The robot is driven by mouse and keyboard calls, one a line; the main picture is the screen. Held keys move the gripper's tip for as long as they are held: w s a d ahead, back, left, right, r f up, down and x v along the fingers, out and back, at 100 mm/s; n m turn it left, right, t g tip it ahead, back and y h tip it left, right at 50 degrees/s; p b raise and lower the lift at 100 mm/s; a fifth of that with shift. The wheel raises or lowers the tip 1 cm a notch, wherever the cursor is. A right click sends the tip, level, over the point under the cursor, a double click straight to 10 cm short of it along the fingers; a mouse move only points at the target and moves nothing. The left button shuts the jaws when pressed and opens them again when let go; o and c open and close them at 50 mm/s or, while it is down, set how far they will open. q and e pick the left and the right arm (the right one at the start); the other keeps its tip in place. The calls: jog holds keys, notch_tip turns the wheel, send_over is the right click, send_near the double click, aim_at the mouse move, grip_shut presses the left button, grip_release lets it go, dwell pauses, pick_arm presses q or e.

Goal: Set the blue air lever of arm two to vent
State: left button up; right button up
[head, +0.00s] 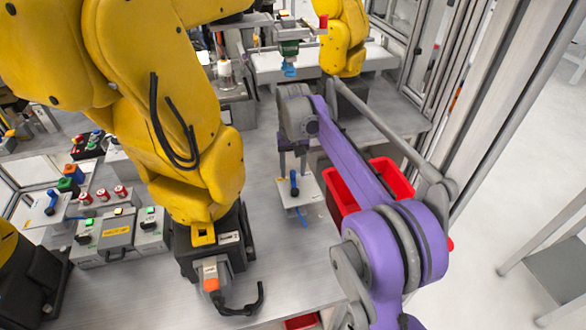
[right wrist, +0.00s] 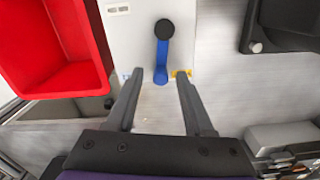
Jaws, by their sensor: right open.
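A blue lever (head: 294,184) stands on a pale plate (head: 311,189) right of the big yellow arm's base in the head view. A second blue lever (head: 51,203) is on another plate at the far left. Which arm number each belongs to is not readable. My left gripper is out of view.
Red bins (head: 388,178) stand close to the right of the plate; one (right wrist: 62,40) also shows in the right wrist view. The yellow arm (head: 180,110) rises on the left. A control box with buttons (head: 117,233) sits left of it. Bare bench lies in front of the plate.

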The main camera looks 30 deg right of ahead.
grip_shut()
jog(key=shift+w+a+r+n, duration=0.1)
jog(key=shift+a+n, duration=0.15)
jog(key=shift+n, duration=0.25)
jog(key=shift+a+n+p, duration=0.2)
jog(key=shift+n+p, duration=0.15)
jog(key=shift+n, duration=0.25)
grip_release()
